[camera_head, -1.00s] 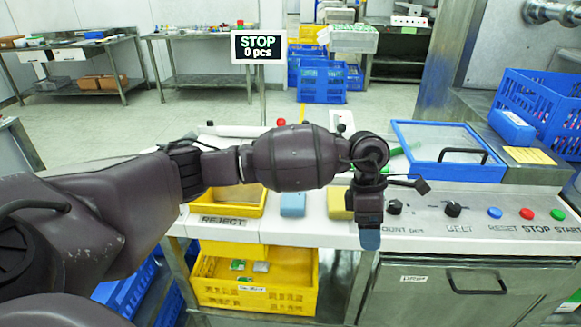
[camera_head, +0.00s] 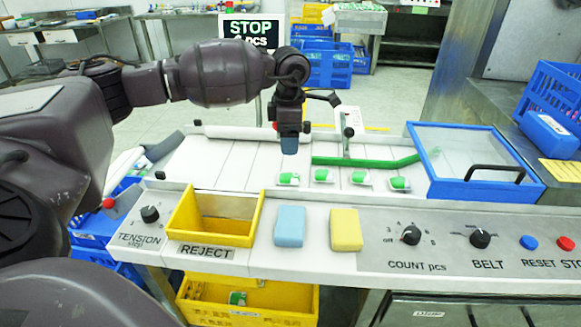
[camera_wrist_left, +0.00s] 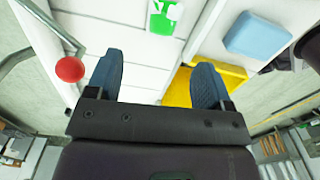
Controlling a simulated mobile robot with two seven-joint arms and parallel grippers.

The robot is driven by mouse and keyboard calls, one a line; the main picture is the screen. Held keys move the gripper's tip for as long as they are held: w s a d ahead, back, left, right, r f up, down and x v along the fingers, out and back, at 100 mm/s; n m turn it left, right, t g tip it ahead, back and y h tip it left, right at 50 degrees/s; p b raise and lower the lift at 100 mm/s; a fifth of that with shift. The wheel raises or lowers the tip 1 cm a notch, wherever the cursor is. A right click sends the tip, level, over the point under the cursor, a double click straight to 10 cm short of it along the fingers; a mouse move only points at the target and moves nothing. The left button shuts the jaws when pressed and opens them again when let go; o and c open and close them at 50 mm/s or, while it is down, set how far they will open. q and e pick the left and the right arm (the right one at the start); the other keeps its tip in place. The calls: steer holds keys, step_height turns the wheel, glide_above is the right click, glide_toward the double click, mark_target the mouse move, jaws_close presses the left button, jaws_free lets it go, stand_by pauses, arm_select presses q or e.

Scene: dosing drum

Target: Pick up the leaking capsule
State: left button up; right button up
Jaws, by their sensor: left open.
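Several small clear packs with green capsules lie in a row on the white belt (camera_head: 230,165) in the head view. They are the leftmost pack (camera_head: 288,179), a second (camera_head: 323,175), a third (camera_head: 361,177) and the rightmost (camera_head: 399,183). I cannot tell which one leaks. My left gripper (camera_head: 290,146) is above the belt, behind the leftmost pack in the picture, pointing down. In the left wrist view its blue fingers (camera_wrist_left: 156,82) are apart with nothing between them. A green-and-white pack (camera_wrist_left: 163,17) shows at the top there, beyond the fingertips. My right gripper is not in view.
A yellow reject bin (camera_head: 213,239), a blue block (camera_head: 289,226) and a yellow block (camera_head: 346,230) sit along the front ledge. A green guide bar (camera_head: 365,161) crosses the belt behind the packs. A blue-framed cover (camera_head: 470,190) stands at the right.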

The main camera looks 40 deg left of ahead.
arm_select(q)
glide_above(291, 176)
steer(key=f, duration=0.4)
steer(key=shift+w+a+f+b, duration=0.15)
steer(key=shift+a+f+b, duration=0.15)
steer(key=shift+f+b, duration=0.1)
steer(key=shift+f, duration=0.7)
steer(key=f, duration=0.3)
steer(key=shift+d+f+b, duration=0.2)
steer(key=shift+d+b, duration=0.1)
steer(key=shift+f, duration=0.55)
steer(key=shift+r, duration=0.1)
steer(key=shift+c, duration=0.9)
steer(key=c, duration=0.8)
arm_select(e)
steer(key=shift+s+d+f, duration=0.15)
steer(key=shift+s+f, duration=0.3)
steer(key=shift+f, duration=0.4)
